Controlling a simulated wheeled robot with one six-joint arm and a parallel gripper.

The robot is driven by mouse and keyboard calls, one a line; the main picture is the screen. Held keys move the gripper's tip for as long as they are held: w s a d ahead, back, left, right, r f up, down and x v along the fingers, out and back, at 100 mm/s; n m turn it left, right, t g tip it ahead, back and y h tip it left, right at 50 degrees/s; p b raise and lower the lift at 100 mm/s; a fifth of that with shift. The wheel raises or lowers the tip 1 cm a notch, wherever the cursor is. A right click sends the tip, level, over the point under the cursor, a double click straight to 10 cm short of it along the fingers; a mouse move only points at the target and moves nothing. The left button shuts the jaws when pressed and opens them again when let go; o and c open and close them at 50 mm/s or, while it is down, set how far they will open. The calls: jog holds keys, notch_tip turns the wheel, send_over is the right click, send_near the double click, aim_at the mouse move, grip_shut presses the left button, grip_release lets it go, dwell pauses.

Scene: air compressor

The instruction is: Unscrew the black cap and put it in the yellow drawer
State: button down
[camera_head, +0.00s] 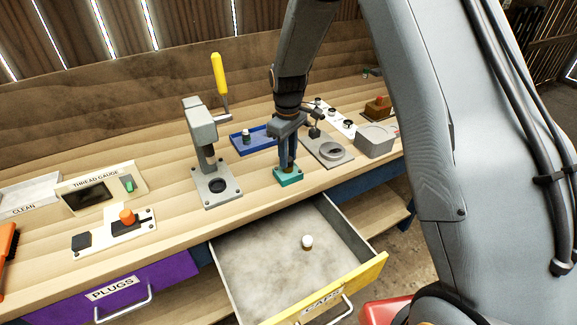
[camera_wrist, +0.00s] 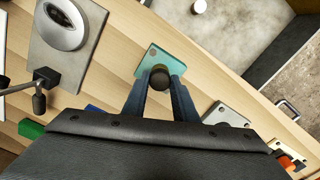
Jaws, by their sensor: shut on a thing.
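My gripper (camera_head: 288,163) points down over a small teal base (camera_head: 288,178) on the bench. In the wrist view its two fingers (camera_wrist: 158,84) are closed around the dark round top of the black cap (camera_wrist: 159,77), above the teal plate (camera_wrist: 148,58). I cannot tell whether the cap is still threaded on what is under it. The yellow drawer (camera_head: 372,275), labelled CAPS, stands open below the bench. A small white-topped piece (camera_head: 307,242) stands inside it, and the rest of its floor is bare.
A press with a yellow handle (camera_head: 219,75) stands left of my gripper. A blue tray (camera_head: 246,148) is behind it, and a grey plate with a round dish (camera_head: 330,150) is to the right. A purple PLUGS drawer (camera_head: 170,275) is shut at lower left.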

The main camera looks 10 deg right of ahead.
jog(key=shift+r, duration=2.55)
